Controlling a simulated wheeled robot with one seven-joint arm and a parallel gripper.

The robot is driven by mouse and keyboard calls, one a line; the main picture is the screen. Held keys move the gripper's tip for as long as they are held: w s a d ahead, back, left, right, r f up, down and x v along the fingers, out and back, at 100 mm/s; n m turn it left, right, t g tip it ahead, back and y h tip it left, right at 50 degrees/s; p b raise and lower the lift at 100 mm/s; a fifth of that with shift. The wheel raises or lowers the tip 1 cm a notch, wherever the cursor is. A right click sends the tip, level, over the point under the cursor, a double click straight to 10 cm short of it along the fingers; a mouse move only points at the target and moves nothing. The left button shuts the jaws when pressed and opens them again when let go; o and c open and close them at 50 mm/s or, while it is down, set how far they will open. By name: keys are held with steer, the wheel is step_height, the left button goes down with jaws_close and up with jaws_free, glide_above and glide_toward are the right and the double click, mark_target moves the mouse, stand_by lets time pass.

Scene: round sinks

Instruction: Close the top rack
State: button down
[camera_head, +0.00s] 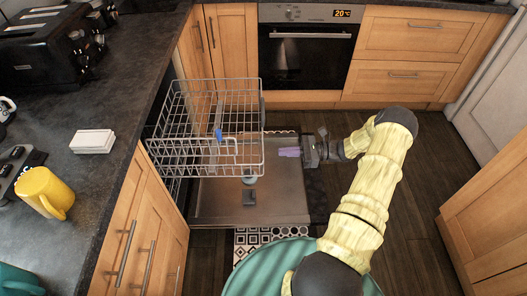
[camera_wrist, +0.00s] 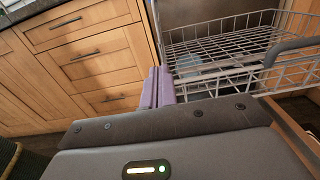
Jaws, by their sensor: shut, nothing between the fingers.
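The top rack (camera_head: 208,130) is a grey wire basket pulled out of the dishwasher over its lowered door (camera_head: 222,205). In the wrist view the rack (camera_wrist: 230,50) fills the upper right, with a grey handle bar on its front. My gripper (camera_head: 281,152) is just right of the rack's right side in the head view, fingers pointing left. Its lilac fingers (camera_wrist: 158,86) are shut and empty, just left of the rack in the wrist view. I cannot tell whether they touch the rack. Much of the dishwasher's inside is hidden by the counter.
A dark counter (camera_head: 60,120) runs along the left with a yellow mug (camera_head: 44,192) and a white box (camera_head: 92,141). An oven (camera_head: 305,55) and wooden drawers stand at the back. A patterned mat (camera_head: 262,238) lies below the door. Dark floor is free at right.

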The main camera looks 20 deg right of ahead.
steer(key=x, duration=1.3)
steer(key=shift+a+p, duration=0.25)
steer(key=shift+p, duration=0.2)
steer(key=shift+w+a, duration=0.1)
